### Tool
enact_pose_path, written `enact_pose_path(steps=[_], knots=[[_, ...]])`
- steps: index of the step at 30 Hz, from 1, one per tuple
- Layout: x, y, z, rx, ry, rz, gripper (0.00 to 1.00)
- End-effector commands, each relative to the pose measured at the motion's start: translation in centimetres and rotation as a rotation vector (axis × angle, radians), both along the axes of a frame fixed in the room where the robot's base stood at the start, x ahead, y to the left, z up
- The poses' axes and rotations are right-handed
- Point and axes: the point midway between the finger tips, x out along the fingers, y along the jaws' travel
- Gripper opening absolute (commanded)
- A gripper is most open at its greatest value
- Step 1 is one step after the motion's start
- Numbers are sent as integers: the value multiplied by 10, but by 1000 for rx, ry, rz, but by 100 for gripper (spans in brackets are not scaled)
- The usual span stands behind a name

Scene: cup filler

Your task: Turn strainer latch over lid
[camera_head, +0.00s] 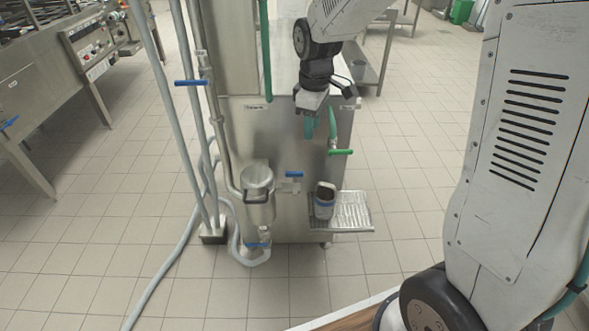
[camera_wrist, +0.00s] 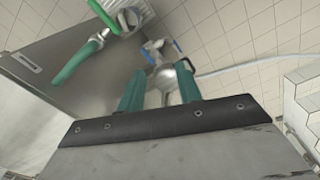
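The strainer (camera_head: 258,190) is a steel cylinder low on the left front of the steel machine. It looks open at the top, and a dark curved bar (camera_head: 256,199) crosses its front; I cannot tell whether this is the latch. My gripper (camera_head: 320,128) is above and to the right of the strainer, well apart from it. In the wrist view its two green fingers (camera_wrist: 159,68) are spread with nothing held between them. Steel fittings with a blue handle (camera_wrist: 155,46) show beyond the fingertips, too small to make out a lid or latch.
A green valve handle (camera_head: 340,152) is just below my gripper; a green handle (camera_wrist: 75,62) also shows in the wrist view. A blue-handled valve (camera_head: 294,174) sits right of the strainer. A dark-and-blue container (camera_head: 324,201) stands on a ridged tray (camera_head: 354,212). Pipes (camera_head: 192,110) rise left.

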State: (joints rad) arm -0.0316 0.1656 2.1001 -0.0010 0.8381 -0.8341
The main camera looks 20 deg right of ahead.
Motion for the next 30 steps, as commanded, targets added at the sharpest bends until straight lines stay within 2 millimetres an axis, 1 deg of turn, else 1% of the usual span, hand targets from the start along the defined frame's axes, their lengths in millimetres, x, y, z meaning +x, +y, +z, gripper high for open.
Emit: enact_pose_path(steps=[1,3,6,9,12,16,20,27,30], knots=[[18,2,-24,-2,16,56,35],[39,4,-53,-3,22,137,35],[63,7,-90,-6,30,237,35],[78,10,-121,-7,35,312,35],[88,11,-140,-7,37,362,35],[92,12,-155,-8,37,390,35],[92,12,-171,-7,39,393,35],[92,12,-210,-7,39,392,35],[92,12,-221,-8,39,391,35]])
